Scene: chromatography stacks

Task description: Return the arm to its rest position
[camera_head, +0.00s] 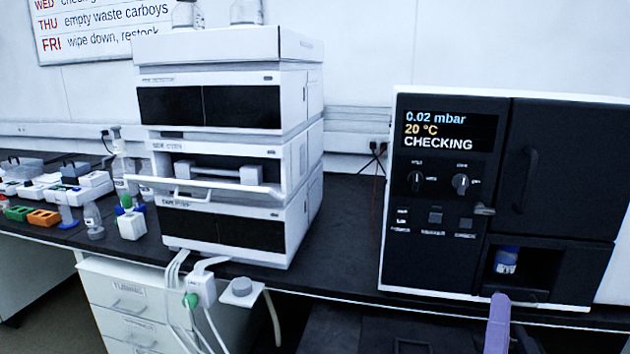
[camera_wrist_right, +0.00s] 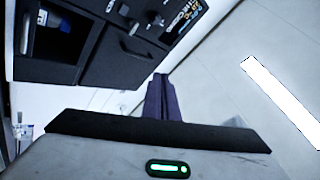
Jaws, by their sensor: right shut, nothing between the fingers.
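My right gripper (camera_head: 498,312) shows as purple fingers at the bottom edge of the head view, in front of the black instrument's lower right. In the right wrist view its purple fingers (camera_wrist_right: 162,98) are together and hold nothing. They point toward the black instrument (camera_wrist_right: 125,45) and pale wall, with no contact visible. The rest of the right arm is out of the head view. My left gripper is not in view.
The black instrument (camera_head: 440,255) reads "CHECKING"; a blue-capped vial (camera_head: 506,262) sits in its open lower niche. A white chromatography stack (camera_head: 225,85) stands left of it, its middle module's front open. Dark bench (camera_head: 345,225) is clear between them. A small shelf (camera_head: 240,292) and cables hang at the front edge.

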